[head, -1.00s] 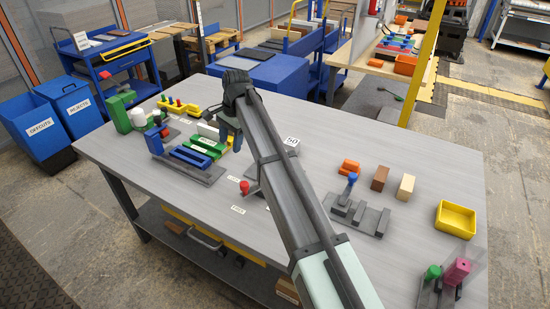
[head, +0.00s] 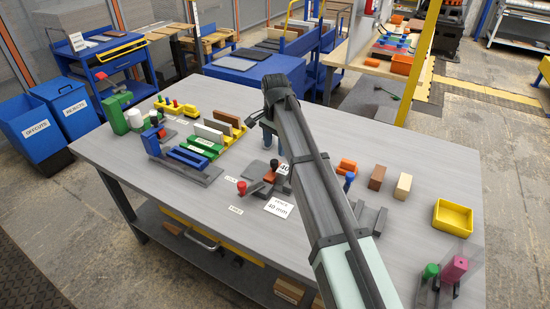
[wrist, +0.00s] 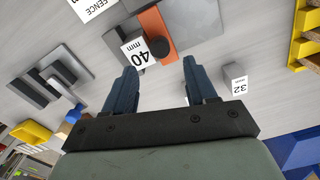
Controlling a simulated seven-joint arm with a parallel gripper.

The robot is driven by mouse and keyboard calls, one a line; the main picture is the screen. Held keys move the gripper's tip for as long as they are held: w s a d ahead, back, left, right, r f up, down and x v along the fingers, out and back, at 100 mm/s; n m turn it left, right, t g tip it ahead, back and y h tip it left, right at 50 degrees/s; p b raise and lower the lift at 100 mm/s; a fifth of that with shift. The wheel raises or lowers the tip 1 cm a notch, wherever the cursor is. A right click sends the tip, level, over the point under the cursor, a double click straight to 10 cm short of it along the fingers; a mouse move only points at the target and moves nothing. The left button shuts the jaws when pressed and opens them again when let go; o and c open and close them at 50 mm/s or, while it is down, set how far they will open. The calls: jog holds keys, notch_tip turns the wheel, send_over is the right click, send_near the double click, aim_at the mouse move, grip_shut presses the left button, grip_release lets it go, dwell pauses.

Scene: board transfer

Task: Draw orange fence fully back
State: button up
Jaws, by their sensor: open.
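The orange fence (wrist: 155,28) shows in the wrist view as an orange strip against a grey plate, with a black round knob (wrist: 160,47) at its near end. A white "40 mm" label (wrist: 140,54) lies beside the knob. In the head view only a small orange part of the fence (head: 283,169) shows beside my arm, by a grey fixture with a red knob (head: 242,187). My gripper (wrist: 161,68) is open and empty, its two blue-grey fingers apart, with the knob between and beyond them in the wrist view. Contact is not visible.
A separate orange block (head: 347,167), a brown block (head: 377,178) and a yellow tray (head: 453,218) stand right. Blue and green fixtures (head: 188,158) stand left.

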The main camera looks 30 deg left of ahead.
aim_at(275, 161)
jog(key=shift+f, duration=3)
grip_shut()
